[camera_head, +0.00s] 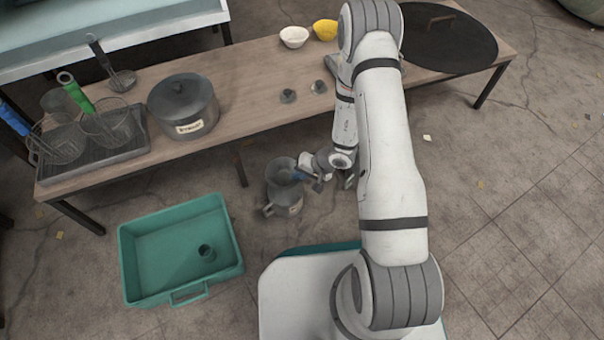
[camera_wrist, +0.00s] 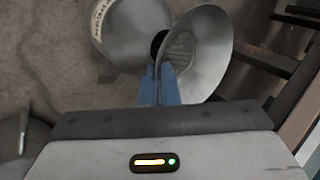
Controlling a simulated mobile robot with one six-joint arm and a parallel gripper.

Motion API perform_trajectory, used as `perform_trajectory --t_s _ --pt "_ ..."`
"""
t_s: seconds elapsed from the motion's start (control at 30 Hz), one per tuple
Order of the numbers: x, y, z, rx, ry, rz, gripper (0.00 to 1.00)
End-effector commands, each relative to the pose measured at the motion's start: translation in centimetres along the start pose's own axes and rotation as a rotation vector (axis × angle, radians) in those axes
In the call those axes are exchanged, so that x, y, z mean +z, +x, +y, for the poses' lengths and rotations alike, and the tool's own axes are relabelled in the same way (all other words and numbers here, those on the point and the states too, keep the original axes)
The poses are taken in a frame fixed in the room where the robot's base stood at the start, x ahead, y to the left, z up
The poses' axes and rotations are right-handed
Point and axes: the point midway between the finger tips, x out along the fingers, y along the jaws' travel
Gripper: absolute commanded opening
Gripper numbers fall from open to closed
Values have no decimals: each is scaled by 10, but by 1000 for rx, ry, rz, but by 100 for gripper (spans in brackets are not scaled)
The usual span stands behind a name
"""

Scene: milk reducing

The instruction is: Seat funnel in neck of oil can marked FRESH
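The grey metal oil can (camera_head: 284,195) stands on the floor in front of the bench, with a pale label too small to read in the head view. It also shows in the wrist view (camera_wrist: 138,35), with part of its label at the upper left. The grey funnel (camera_wrist: 206,50) lies over the can's top, its wide mouth tilted to the right; it also shows in the head view (camera_head: 280,171). My gripper (camera_wrist: 161,75) has its blue fingers close together on the funnel's wall. Whether the spout is inside the neck is hidden.
The wooden bench (camera_head: 250,85) behind holds a lidded pot (camera_head: 184,103), strainers on a dark tray (camera_head: 95,160), two bowls and a black disc (camera_head: 450,40).

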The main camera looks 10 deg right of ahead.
Motion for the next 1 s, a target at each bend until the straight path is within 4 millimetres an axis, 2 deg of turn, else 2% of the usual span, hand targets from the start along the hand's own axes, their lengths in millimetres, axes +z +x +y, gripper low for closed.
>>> perform_trajectory --t_s 0.53,0.83,1.0 --pt "1 3 2 0 0 -1 0" --pt "0 3 2 0 -1 -1 26" --pt "0 3 1 0 -1 -1 28"
